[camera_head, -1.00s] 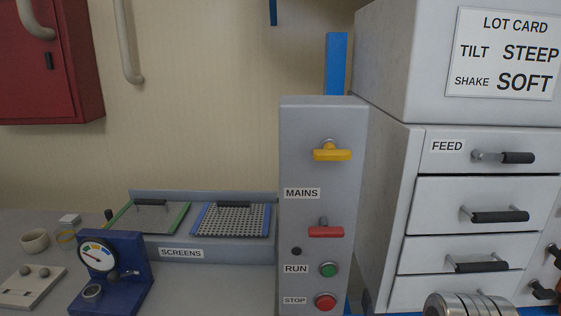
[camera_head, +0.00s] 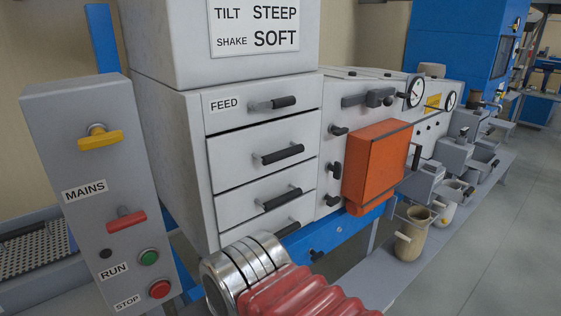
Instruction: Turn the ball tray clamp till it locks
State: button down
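I cannot single out the ball tray clamp. A light grey cabinet holds a stack of drawers, the top one labelled FEED (camera_head: 224,103), with black bar handles; the drawers look shut. None of these carries a label I can read as the clamp. My gripper is not in view.
A grey control post (camera_head: 85,160) with yellow and red handles and buttons stands at left. A ribbed steel and red hose (camera_head: 300,292) fills the bottom centre. An orange box (camera_head: 377,165) juts from the panel. Jugs (camera_head: 411,235) stand on a shelf. Open floor (camera_head: 515,235) lies at right.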

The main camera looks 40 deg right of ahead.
aim_at(337, 168)
jog(key=z, duration=1.65)
jog(key=k, duration=0.65)
jog(key=u, duration=0.45)
jog(key=i, duration=1.1)
jog(key=u, duration=0.5)
